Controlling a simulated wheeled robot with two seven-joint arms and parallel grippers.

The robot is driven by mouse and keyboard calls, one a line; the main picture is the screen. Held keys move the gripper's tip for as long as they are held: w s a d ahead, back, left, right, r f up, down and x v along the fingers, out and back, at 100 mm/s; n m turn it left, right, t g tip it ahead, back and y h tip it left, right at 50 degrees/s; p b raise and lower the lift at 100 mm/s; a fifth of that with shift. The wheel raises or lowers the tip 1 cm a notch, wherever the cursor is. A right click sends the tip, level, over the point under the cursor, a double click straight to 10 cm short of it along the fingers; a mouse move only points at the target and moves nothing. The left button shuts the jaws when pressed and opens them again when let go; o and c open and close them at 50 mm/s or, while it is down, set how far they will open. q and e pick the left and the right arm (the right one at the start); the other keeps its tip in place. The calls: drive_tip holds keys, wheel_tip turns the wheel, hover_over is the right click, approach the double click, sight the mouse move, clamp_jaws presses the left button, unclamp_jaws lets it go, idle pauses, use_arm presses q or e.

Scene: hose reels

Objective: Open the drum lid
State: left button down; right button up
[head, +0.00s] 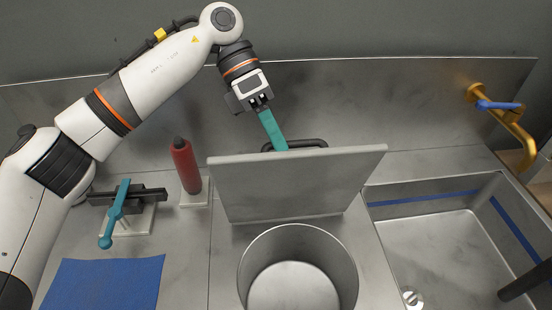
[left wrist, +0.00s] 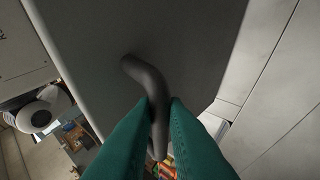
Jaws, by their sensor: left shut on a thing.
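The drum lid (head: 295,182) is a grey square plate that stands raised and tilted behind the open round drum (head: 298,272). Its dark bar handle (head: 310,143) is on the far side of the lid. My left gripper (head: 277,145) has teal fingers and is at the left part of the handle. In the left wrist view the fingers (left wrist: 158,115) are closed around the handle (left wrist: 150,78), with the lid's face (left wrist: 150,35) behind it. The fingertips are partly hidden by the lid in the head view. My right gripper is not in view.
A red bottle (head: 185,165) and a teal-handled valve (head: 117,215) stand left of the lid, above a blue mat (head: 103,284). A sink (head: 440,250) is at the right, with a brass tap (head: 515,125) with blue lever on the back wall.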

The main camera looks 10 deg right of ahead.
use_arm(q)
drive_tip(key=w+f, duration=0.2)
drive_tip(key=w, duration=0.4)
drive_tip(key=shift+f, duration=0.25)
drive_tip(key=c, duration=1.6)
unclamp_jaws()
drive_tip(key=shift+d, duration=0.1)
drive_tip(key=shift+o, duration=0.7)
drive_tip(key=shift+w+d+r, duration=0.1)
drive_tip(key=shift+w, duration=0.1)
wheel_tip(320, 180, up, 10)
